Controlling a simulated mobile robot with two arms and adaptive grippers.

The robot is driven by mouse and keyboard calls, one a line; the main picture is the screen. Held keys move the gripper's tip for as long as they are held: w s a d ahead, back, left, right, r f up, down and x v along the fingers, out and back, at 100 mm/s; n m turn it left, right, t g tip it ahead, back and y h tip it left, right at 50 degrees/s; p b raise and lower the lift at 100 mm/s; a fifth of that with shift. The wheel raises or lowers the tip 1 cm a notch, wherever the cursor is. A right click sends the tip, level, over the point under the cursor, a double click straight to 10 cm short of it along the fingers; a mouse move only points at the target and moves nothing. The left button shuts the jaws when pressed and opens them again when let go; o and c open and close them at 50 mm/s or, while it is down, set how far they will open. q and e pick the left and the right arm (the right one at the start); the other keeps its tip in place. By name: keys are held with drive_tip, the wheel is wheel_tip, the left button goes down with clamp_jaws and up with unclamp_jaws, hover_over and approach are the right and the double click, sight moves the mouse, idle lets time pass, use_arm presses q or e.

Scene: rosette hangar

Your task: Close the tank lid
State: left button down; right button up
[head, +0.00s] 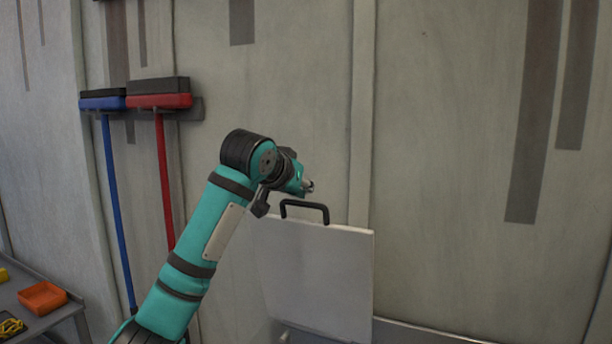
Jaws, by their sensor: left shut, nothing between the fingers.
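The tank lid (322,270) is a pale grey flat panel standing raised, close to upright, in the lower middle of the head view. A black handle (304,205) sits at its top edge. My left gripper (307,186) is just above the handle and the lid's top edge, small and partly hidden by its own wrist. It is shut with nothing in it, and I cannot tell whether it touches the lid. My left forearm covers the area left of the lid. The tank body is mostly below the frame. My right gripper is not in view.
A grey wall with vertical ribs stands behind the lid. A blue broom (116,200) and a red broom (164,180) hang on it at left. A grey table (60,304) at lower left bears an orange tray (42,312) and yellow items. Space right of the lid looks clear.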

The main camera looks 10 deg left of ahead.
use_arm(q)
drive_tip(key=shift+s, duration=0.15)
drive_tip(key=shift+d+f, duration=0.15)
drive_tip(key=shift+f, duration=0.05)
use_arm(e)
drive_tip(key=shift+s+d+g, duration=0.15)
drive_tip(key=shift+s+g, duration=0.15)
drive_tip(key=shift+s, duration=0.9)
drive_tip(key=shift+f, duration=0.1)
